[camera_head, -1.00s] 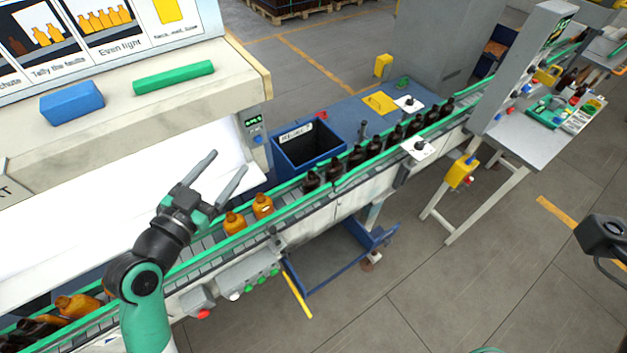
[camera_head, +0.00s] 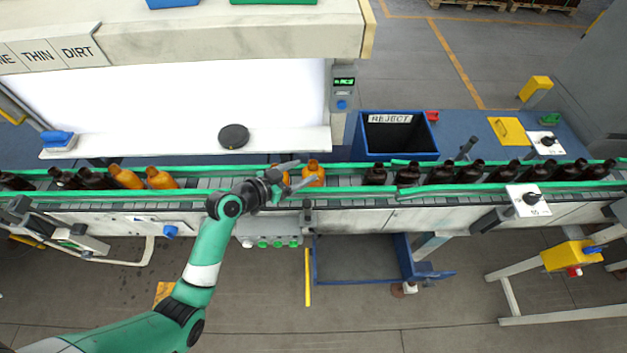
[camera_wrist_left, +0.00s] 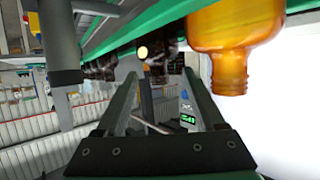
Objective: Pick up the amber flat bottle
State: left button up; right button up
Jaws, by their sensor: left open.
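An amber bottle (camera_head: 313,175) stands upright on the conveyor, right at the tips of my left gripper (camera_head: 297,174). A second amber bottle (camera_head: 284,170) is mostly hidden behind that gripper. My left gripper is open, with nothing seen held in it. In the left wrist view, an amber bottle (camera_wrist_left: 235,32) shows upside down at the upper right, beside the fingers (camera_wrist_left: 163,95) rather than between them. Two more amber bottles, one (camera_head: 126,178) and another (camera_head: 160,178), are farther left on the belt. I cannot tell which bottle is the flat one. My right gripper is not in view.
Dark bottles (camera_head: 408,174) stand in a row to the right on the belt, with more at the far left. Green guide rails (camera_head: 350,189) line the conveyor. A blue reject bin (camera_head: 397,137) stands behind it. A bright inspection panel (camera_head: 180,100) is behind the left part.

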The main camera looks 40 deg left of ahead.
pick_arm(q)
jog(key=x, duration=0.7)
jog(key=shift+w+d+b, duration=0.15)
jog(key=shift+w+b, duration=0.2)
jog(key=shift+w, duration=0.05)
grip_shut()
